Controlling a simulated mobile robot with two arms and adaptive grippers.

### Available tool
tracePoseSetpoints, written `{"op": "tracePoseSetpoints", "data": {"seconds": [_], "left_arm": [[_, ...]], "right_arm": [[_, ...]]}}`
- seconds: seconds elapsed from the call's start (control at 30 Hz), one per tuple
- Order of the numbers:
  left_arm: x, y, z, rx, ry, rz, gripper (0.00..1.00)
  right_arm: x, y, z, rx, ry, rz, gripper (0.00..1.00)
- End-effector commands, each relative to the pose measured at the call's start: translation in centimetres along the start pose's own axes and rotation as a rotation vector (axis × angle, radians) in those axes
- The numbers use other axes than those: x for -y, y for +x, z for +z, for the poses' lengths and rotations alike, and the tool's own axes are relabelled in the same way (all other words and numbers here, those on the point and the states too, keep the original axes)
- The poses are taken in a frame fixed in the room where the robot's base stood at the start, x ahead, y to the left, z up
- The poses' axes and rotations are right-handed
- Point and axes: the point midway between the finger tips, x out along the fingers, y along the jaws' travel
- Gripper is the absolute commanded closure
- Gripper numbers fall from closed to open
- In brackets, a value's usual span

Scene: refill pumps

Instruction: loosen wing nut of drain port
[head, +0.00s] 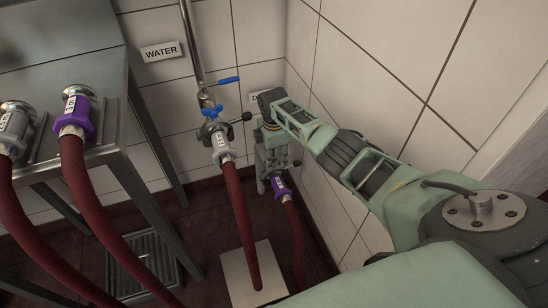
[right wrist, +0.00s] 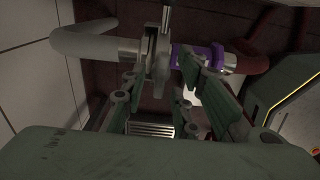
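The drain port (right wrist: 100,45) shows in the right wrist view as a grey pipe with a clamp (right wrist: 158,62) joining it to a hose end with a purple collar (right wrist: 197,58). My right gripper (right wrist: 158,88) is open, its fingers spread on either side of the clamp. I cannot tell whether they touch it. The wing nut is not clearly made out there. In the head view my right gripper (head: 274,152) is low by the wall corner, above the purple collar (head: 280,187), and hides most of the drain port. My left gripper is out of view.
A metal table (head: 60,75) with two hose ends is at left. The tiled wall (head: 375,90) is close on the right.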

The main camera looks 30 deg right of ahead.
Motion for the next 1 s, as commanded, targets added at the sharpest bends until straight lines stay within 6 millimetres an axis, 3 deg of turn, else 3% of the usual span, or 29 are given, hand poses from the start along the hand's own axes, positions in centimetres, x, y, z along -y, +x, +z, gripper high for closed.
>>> {"op": "tracePoseSetpoints", "data": {"seconds": [0.27, 0.43, 0.8, 1.0], "left_arm": [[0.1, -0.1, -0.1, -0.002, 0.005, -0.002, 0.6], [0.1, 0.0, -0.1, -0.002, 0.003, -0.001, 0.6], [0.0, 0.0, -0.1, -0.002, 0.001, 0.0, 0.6], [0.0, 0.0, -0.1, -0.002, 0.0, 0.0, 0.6]], "right_arm": [[0.1, 0.0, 0.0, 0.0, 0.001, -0.001, 0.72], [0.0, -1.3, 0.0, 0.0, 0.001, 0.001, 0.72], [-0.1, -8.8, 0.0, 0.0, 0.0, 0.003, 0.72], [-0.1, -11.4, 0.0, 0.0, 0.001, 0.001, 0.72]]}}
